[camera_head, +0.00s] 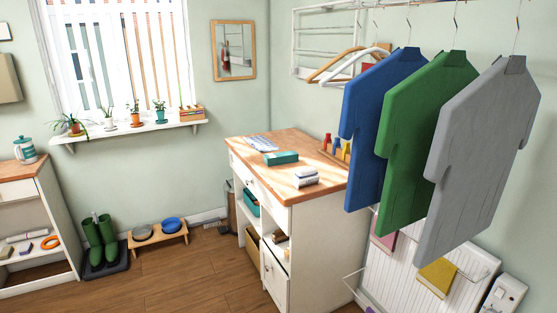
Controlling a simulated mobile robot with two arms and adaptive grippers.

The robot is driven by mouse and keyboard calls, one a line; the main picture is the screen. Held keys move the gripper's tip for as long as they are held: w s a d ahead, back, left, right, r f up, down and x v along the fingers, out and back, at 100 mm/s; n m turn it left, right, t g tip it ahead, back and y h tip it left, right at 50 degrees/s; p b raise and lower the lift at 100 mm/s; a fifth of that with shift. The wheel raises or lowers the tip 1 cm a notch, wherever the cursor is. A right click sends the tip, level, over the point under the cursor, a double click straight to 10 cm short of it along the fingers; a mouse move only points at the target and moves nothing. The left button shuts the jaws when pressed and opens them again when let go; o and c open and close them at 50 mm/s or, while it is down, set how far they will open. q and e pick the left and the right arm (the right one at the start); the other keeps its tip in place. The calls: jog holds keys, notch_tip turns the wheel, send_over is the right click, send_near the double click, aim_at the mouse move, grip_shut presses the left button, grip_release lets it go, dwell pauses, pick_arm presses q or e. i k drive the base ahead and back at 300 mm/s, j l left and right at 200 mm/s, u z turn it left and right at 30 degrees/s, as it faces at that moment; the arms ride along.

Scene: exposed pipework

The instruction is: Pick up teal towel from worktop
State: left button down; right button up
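A teal folded item, which looks like the teal towel (281,158), lies flat on the wooden worktop (255,171) of a white cabinet in the middle of the view. It lies between a blue-and-white flat item (261,144) behind it and a small grey-and-white stack (306,177) in front of it to the right. Nothing covers the towel. Neither of my grippers shows in the head view.
Blue (375,115), green (425,125) and grey (478,150) shirts hang at the right, overlapping the worktop's right end. A small rack with coloured items (338,149) stands at the worktop's back right. Green boots (100,240) stand left. The wooden floor (190,275) before the cabinet is clear.

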aim_at(270, 159)
jog(key=u, duration=0.95)
jog(key=i+u, duration=0.15)
jog(key=i, duration=3.25)
jog(key=i+j+z, duration=0.15)
jog(key=i, duration=0.4)
jog(key=i+j+z, duration=0.1)
jog(key=i, duration=0.45)
jog(key=i+j+z, duration=0.15)
jog(key=i, duration=0.4)
jog(key=z, duration=2.05)
